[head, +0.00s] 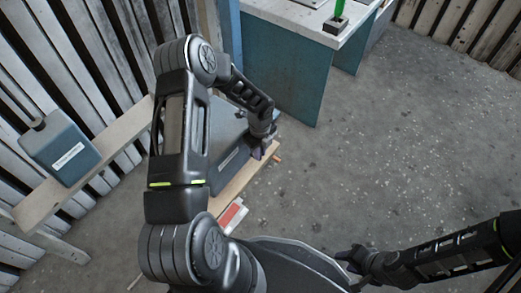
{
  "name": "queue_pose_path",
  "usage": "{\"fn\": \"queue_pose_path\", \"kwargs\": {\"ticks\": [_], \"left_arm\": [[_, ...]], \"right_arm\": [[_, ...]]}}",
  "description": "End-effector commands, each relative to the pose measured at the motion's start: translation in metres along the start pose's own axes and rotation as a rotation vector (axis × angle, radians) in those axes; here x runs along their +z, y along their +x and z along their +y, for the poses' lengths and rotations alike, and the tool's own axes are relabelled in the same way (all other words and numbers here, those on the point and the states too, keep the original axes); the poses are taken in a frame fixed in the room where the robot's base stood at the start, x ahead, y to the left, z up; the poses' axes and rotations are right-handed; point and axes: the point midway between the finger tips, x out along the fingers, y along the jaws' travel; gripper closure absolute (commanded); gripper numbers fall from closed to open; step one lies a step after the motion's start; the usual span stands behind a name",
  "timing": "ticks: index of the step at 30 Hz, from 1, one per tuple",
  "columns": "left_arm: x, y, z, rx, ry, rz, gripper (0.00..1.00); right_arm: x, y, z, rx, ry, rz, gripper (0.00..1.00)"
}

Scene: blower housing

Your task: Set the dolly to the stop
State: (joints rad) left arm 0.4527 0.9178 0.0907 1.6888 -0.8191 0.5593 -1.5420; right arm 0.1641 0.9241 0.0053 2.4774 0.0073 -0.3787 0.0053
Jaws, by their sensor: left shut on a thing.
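The dolly (240,184) shows as a light wooden board low on the floor, with a large grey-blue box-shaped load (228,160) on it. My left arm covers much of both. My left gripper (261,150) is at the right end of the load, just above the board, and is shut; the hold looks to be on the dolly, but the contact is hidden. A small orange-brown piece (277,158) sticks out beside it. A red and white block (232,215) lies by the board's near end; I cannot tell if it is the stop. My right gripper (345,258) is away from the dolly, its jaws unclear.
A blue-grey canister (62,148) stands on a wooden shelf (122,130) at the left, along a slatted wall. A blue bench (285,70) with a pale top stands behind the dolly. The concrete floor (400,140) at the right is clear.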

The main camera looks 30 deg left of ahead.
Motion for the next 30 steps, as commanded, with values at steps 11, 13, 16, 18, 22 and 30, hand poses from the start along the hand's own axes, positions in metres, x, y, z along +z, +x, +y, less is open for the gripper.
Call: {"fn": "queue_pose_path", "kwargs": {"ticks": [11, 13, 16, 18, 22, 30], "left_arm": [[0.002, -0.003, -0.01, -0.024, 0.005, -0.006, 0.73], [0.002, -0.003, -0.009, -0.022, 0.004, -0.005, 0.67], [0.002, -0.002, -0.008, -0.019, 0.003, -0.005, 0.66], [0.001, -0.002, -0.007, -0.017, 0.003, -0.004, 0.66], [0.001, -0.003, -0.006, -0.015, 0.002, -0.004, 0.66], [0.002, -0.035, -0.006, -0.017, 0.002, -0.005, 0.66]], "right_arm": [[0.0, 0.001, 0.0, 0.0, 0.0, 0.0, 0.64], [0.0, 0.001, 0.0, 0.0, 0.0, 0.0, 0.64], [0.0, 0.001, 0.0, 0.0, 0.0, 0.0, 0.64], [0.0, 0.001, 0.0, 0.0, 0.0, 0.0, 0.64], [0.0, 0.0, 0.0, 0.0, 0.0, 0.0, 0.64], [0.001, -0.014, -0.005, 0.0, -0.001, -0.006, 0.64]]}}
